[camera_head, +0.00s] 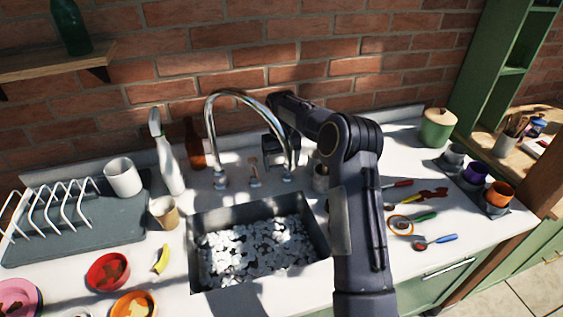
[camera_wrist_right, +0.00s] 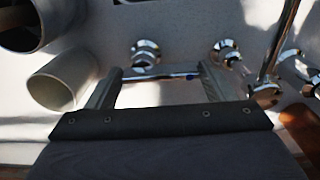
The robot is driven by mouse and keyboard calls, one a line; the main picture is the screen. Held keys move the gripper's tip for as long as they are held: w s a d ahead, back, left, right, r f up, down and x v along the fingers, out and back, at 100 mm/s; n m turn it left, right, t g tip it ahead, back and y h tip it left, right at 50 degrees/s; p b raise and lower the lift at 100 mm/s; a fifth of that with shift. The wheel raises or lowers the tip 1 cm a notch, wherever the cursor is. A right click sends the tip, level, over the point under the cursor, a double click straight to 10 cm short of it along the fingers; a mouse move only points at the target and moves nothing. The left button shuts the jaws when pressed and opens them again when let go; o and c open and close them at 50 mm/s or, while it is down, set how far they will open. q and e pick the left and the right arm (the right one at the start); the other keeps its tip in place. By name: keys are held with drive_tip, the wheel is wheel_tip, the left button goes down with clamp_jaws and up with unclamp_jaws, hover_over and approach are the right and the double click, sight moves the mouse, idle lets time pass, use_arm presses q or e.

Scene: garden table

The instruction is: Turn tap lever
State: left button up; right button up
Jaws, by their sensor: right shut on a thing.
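The chrome tap (camera_head: 245,93) arches over the back of the sink (camera_head: 325,240). Its pipe also shows at the right of the right wrist view (camera_wrist_right: 282,40). My right gripper (camera_head: 283,158) is low beside the tap's right leg, and my arm hides part of this area. In the right wrist view, my right gripper (camera_wrist_right: 160,80) has its two fingers well apart, at either end of a thin chrome lever (camera_wrist_right: 165,77) with a blue mark. The fingers are shut on this lever. Its contact points are partly hidden. My left gripper is not in view.
White pieces (camera_head: 255,255) fill the sink. A spray bottle (camera_head: 167,160), brown bottle (camera_head: 194,145) and white mug (camera_head: 123,177) stand to the left. Utensils (camera_head: 415,215) lie to the right. A pale cylinder (camera_wrist_right: 65,82) is close to the left finger in the right wrist view.

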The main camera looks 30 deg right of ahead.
drive_tip(key=n, duration=0.4)
drive_tip(key=shift+s+n, duration=0.4)
drive_tip(key=shift+s+d+n+p, duration=0.1)
drive_tip(key=shift+s+n+p, duration=0.1)
drive_tip(key=shift+n, duration=0.85)
drive_tip(key=shift+s+d+n+p, duration=0.1)
drive_tip(key=shift+n+p, duration=0.1)
drive_tip(key=shift+n, duration=0.85)
drive_tip(key=shift+r, duration=0.1)
drive_tip(key=o, duration=1)
wheel_tip(320, 180, up, 8)
drive_tip(key=shift+f+b, duration=0.15)
drive_tip(key=shift+b, duration=0.4)
